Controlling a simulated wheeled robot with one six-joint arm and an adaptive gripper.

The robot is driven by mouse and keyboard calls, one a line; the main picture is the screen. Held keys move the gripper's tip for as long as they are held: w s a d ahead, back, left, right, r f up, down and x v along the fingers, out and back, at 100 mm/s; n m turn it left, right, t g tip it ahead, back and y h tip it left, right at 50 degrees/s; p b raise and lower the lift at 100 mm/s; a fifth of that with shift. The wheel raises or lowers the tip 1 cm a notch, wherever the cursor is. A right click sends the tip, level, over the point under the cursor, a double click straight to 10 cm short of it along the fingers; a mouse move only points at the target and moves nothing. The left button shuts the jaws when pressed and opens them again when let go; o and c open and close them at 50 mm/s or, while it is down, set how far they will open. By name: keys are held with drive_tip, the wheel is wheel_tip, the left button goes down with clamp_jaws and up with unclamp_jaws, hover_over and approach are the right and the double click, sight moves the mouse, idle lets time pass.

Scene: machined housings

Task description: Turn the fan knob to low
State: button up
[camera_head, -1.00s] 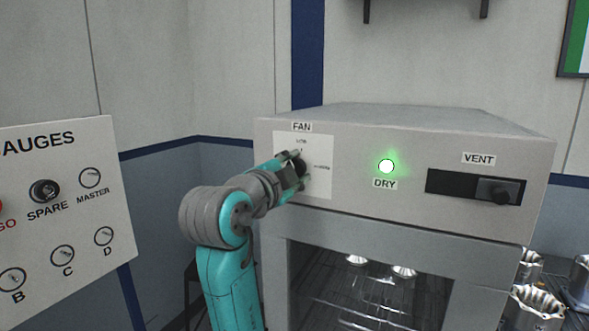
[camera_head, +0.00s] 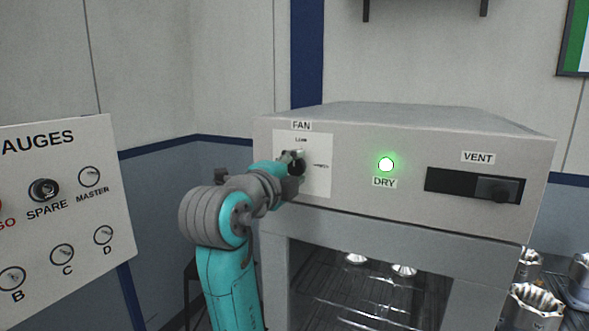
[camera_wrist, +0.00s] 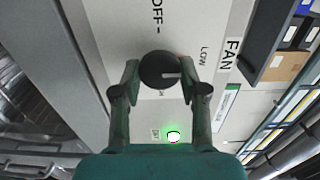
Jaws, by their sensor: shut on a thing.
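The dark round fan knob (camera_wrist: 157,66) sits on the white dial plate (camera_head: 319,182) under the FAN label (camera_head: 301,126). My gripper (camera_head: 293,163) is at the knob, shut on it. In the wrist view my gripper (camera_wrist: 162,74) has one finger on each side of the knob. The knob's pale pointer line points right in that view, roughly toward the LOW label (camera_wrist: 204,57). The OFF label (camera_wrist: 157,15) is above the knob there. Another label below the knob is mostly hidden. In the head view my gripper covers most of the knob.
To the right on the oven front are a lit green DRY light (camera_head: 386,164) and a VENT slider (camera_head: 498,189). A gauges board (camera_head: 60,215) stands at the left. Metal housings (camera_head: 535,304) are at the lower right.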

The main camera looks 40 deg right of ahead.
drive_tip(key=o, duration=1.1)
drive_tip(key=shift+a, duration=0.15)
drive_tip(key=v, duration=1.1)
drive_tip(key=shift+s+a, duration=0.15)
drive_tip(key=shift+a, duration=0.2)
